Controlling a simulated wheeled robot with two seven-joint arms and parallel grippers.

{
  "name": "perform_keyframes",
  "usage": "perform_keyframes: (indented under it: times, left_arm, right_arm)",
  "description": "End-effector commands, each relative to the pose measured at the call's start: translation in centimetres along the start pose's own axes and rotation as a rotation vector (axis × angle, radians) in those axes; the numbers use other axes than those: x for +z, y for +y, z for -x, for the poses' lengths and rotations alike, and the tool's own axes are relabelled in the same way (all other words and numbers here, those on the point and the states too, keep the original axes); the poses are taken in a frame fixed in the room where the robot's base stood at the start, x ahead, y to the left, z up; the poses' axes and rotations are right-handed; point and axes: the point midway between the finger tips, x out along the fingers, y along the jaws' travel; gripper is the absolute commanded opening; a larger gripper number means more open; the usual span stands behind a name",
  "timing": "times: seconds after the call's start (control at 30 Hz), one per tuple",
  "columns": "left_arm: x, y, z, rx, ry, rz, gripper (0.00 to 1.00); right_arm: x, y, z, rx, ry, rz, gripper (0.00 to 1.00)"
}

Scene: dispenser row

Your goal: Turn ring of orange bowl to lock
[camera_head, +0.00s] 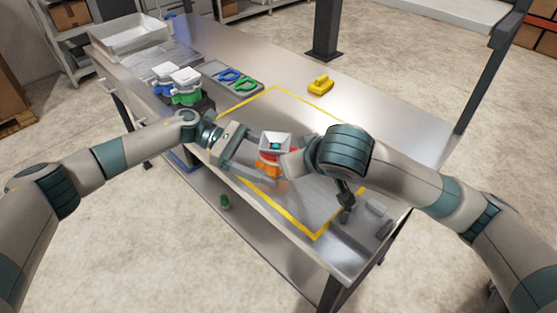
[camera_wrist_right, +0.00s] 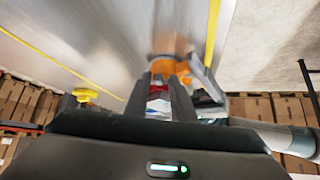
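The orange bowl (camera_head: 268,170) stands upright inside the yellow outline, under a white square hopper (camera_head: 275,139) with something teal inside. A red band shows between hopper and bowl. In the right wrist view, the blurred orange part (camera_wrist_right: 170,67) lies at my right gripper's fingertips (camera_wrist_right: 165,80), with red and white parts between its fingers. The fingers are apart, but their contact is unclear. In the head view my right gripper (camera_head: 292,163) is at the bowl's right side. My left gripper (camera_head: 248,157) reaches the bowl's left side; its fingertips are partly hidden. The ring's lock position cannot be read.
Blue and green dispensers (camera_head: 186,88) with white tops stand at the back left. A blue and a green ring piece (camera_head: 236,78) lie in a grey tray. A yellow piece (camera_head: 320,86) lies beyond the outline. A pale tray (camera_head: 130,36) occupies the far corner.

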Motion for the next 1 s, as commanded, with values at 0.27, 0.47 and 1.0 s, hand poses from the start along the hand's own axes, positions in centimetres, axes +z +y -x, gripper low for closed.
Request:
perform_keyframes:
  times: [0.27, 0.47, 1.0]
  left_arm:
    - [-0.6, -0.8, -0.7, -0.025, 0.0, 0.005, 0.63]
    - [-0.6, -0.8, -0.7, -0.025, 0.0, 0.005, 0.61]
    - [-0.7, -0.8, -0.6, -0.023, 0.001, 0.006, 0.61]
  right_arm:
    - [1.4, -0.7, -0.8, -0.001, -0.033, 0.005, 0.27]
    - [1.4, -1.0, -0.8, 0.0, -0.032, 0.005, 0.27]
    - [1.4, -1.3, -0.8, -0.002, -0.031, 0.005, 0.27]
